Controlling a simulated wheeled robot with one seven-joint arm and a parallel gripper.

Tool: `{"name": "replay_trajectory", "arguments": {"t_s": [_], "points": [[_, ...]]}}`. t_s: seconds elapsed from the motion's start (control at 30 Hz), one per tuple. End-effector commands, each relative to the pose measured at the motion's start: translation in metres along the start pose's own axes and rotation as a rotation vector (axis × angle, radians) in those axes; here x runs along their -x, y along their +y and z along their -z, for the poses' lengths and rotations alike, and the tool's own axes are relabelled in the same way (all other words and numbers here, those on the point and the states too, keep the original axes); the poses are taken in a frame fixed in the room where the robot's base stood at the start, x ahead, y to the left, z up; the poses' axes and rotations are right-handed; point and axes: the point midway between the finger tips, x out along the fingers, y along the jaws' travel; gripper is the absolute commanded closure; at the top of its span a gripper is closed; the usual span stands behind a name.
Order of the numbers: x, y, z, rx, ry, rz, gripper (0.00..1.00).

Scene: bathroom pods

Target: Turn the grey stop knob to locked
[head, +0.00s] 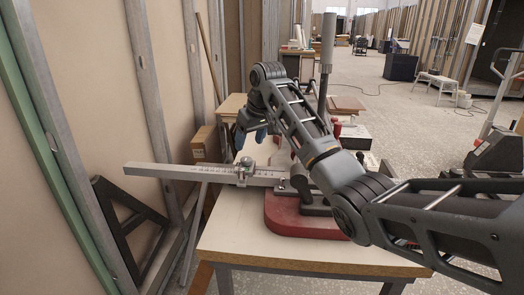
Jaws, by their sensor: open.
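The grey stop knob (248,161) sits on a small clamp block on a flat metal bar (160,171) with scale marks. There is a small greenish spot by the knob. I cannot tell whether it is locked. The bar runs out to the left from a tool with a red base (290,222) on a workbench. My gripper (250,137) hangs from the wrist above and slightly behind the knob. Its dark blue fingers look apart and empty, and it does not appear to touch the knob. My arm hides part of the tool.
A tall grey lever (327,58) rises from the tool beside my forearm. The pale bench top (228,237) is clear at the front left. A stud wall and a black bracket (125,220) stand close on the left. A cardboard box (206,142) is behind the bench.

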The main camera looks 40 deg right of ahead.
Motion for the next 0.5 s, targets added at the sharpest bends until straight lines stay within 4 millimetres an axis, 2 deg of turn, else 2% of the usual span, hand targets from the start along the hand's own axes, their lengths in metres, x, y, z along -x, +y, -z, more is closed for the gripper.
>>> {"name": "replay_trajectory", "arguments": {"t_s": [0.17, 0.5], "points": [[-0.010, 0.001, 0.000, 0.000, -0.005, 0.000, 0.33], [-0.060, 0.001, 0.000, 0.000, -0.005, 0.000, 0.33]]}}
